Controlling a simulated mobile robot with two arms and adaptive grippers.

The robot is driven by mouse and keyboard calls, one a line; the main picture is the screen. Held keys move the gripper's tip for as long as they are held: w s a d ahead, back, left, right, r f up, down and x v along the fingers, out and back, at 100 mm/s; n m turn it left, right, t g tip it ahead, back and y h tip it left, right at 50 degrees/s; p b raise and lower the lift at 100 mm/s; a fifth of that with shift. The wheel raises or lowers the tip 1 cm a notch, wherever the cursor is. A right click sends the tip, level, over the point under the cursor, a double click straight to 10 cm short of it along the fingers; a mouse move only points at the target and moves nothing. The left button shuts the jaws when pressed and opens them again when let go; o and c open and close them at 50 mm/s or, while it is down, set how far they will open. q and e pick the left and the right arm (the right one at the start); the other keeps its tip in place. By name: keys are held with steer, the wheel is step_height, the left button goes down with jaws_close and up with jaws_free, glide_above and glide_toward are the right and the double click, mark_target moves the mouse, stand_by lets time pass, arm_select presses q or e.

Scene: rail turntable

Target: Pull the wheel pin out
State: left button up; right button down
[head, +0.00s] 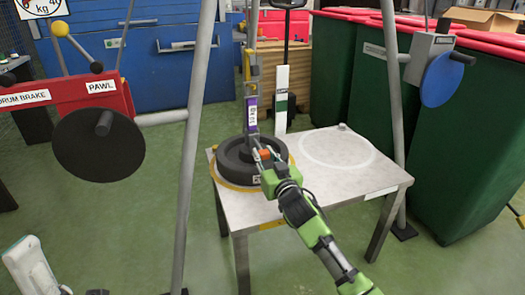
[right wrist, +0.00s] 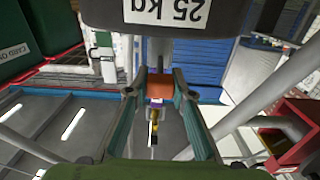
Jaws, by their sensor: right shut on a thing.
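A black weight wheel (head: 233,163) lies flat on the left part of the small metal table, inside a yellow ring. In the right wrist view its side (right wrist: 105,12) fills the top and carries a "25 kg" label, upside down. The wheel pin (head: 265,154) shows as a small orange-red piece at the wheel's near right side; it also shows in the right wrist view (right wrist: 160,89) between the fingers. My right gripper (head: 264,160) is shut on the pin. How deep the pin sits is hidden.
A hanging scale with a purple label (head: 252,112) is above the wheel. The right part of the table (head: 375,180) has an empty white ring. Grey frame legs (head: 191,140) stand either side. A red drum-brake unit (head: 60,100) is at left, green bins (head: 450,150) at right.

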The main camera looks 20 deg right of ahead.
steer(key=shift+s+a+f, duration=0.1)
steer(key=shift+f, duration=0.1)
steer(key=c, duration=1.7)
jaws_free()
steer(key=shift+s+r, duration=0.1)
steer(key=shift+r, duration=0.05)
steer(key=s, duration=1.2)
steer(key=shift+d, duration=0.3)
